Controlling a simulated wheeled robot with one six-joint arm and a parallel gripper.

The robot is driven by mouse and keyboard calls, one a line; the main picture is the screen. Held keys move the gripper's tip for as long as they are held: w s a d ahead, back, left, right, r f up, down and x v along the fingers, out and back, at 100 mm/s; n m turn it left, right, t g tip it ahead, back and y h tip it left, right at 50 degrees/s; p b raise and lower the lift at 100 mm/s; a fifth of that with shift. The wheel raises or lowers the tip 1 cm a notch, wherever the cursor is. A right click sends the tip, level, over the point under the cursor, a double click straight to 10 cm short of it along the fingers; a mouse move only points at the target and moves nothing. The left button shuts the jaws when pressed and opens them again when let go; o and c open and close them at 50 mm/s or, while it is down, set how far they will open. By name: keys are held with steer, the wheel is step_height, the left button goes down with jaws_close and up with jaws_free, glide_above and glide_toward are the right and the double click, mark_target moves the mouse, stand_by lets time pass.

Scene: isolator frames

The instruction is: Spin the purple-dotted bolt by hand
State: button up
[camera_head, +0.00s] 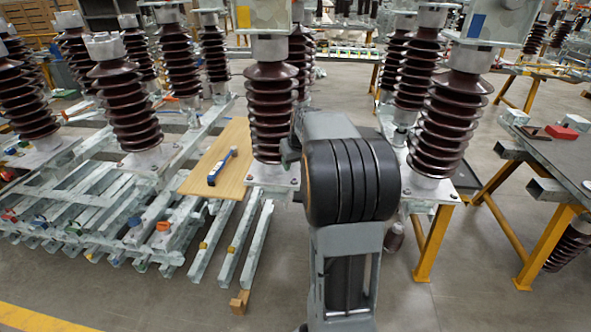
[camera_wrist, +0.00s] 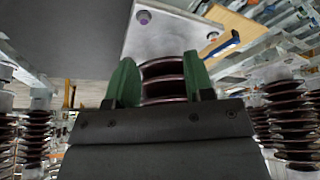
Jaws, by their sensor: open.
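In the wrist view, a grey metal plate (camera_wrist: 170,38) fills the upper middle. A bolt head (camera_wrist: 143,16) with a faint purplish tint sits near its upper left. Another bolt (camera_wrist: 212,36) is at its right edge; its mark is too small to tell. My gripper (camera_wrist: 160,66) is open, with two green fingers apart. A brown ribbed insulator (camera_wrist: 163,80) shows beyond and between them; I cannot tell whether they touch it. The bolt lies above the fingertips in the picture, apart from them. In the head view, my arm hides the gripper.
A ribbed insulator (camera_head: 272,110) stands close left of my arm, another (camera_head: 445,125) close right. A wooden board (camera_head: 222,160) bears a blue-and-white tool (camera_head: 221,167). Metal rails (camera_head: 100,215) spread at left. A workbench (camera_head: 560,160) stands at right. Floor is clear at lower right.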

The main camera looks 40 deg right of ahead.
mark_target(294, 180)
steer(key=d+x, duration=0.1)
steer(key=x, duration=0.3)
steer(key=d+x, duration=0.1)
steer(key=x, duration=0.4)
steer(key=d+p+x, duration=0.1)
steer(key=x, duration=0.4)
steer(key=shift+w+d+r, duration=0.15)
steer(key=shift+w+r, duration=0.05)
steer(key=shift+w, duration=0.15)
jaws_close()
